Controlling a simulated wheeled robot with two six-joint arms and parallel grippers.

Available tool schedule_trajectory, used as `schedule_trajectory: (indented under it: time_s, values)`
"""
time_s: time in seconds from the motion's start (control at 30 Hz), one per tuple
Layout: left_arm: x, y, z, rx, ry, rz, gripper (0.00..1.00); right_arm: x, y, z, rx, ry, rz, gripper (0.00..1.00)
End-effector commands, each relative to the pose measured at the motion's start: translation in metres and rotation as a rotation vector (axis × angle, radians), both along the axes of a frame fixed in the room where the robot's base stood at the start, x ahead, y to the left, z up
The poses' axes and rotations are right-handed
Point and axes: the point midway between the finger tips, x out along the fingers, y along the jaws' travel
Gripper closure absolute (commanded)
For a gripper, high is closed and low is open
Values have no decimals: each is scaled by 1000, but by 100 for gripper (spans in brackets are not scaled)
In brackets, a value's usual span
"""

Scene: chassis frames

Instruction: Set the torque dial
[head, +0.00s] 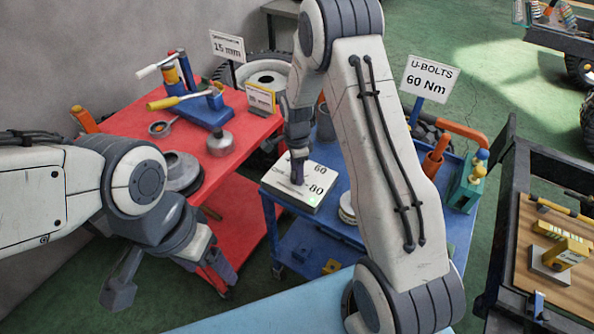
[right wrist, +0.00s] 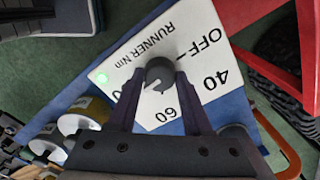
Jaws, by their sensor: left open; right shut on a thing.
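The torque dial is a dark grey round knob (right wrist: 159,73) on a white-topped box (head: 325,179) on the blue cart. The box's face (right wrist: 195,62) reads OFF, 40, 60 and "RUNNER Nm" in the right wrist view; 80 shows in the head view. A small green light (right wrist: 101,78) glows near one corner. My right gripper (head: 297,180) is shut on the knob, one finger on each side. A pale mark on the knob faces roughly the 60 side; its exact setting is unclear. My left gripper (head: 170,283) is open and empty, low at the left, away from the dial.
A sign (head: 431,80) on the blue cart (head: 345,222) reads "U-BOLTS 60 Nm". A red table (head: 245,142) with tools and a "15 mm" sign (head: 231,46) stands left. A teal holder (head: 466,190) and an orange-handled tool (head: 437,150) stand right of my right arm. A wooden-topped bench is far right.

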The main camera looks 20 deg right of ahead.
Motion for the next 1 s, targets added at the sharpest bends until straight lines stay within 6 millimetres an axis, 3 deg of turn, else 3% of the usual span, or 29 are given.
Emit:
schedule_trajectory:
  time_s: [0.77, 0.8, 0.83, 1.0]
  values:
    - [0, 0, 1, 0, 0, 0, 24, 4, 0, 2, 0, -11, -99, 100]
    - [0, 0, 1, 0, 0, 0, 24, 4, 0, 2, 0, -11, -99, 35]
    - [0, 0, 1, 0, 0, 0, 24, 4, 0, 2, 0, -11, -99, 24]
    - [0, 0, 1, 0, 0, 0, 24, 2, 0, 1, 0, -6, -97, 21]
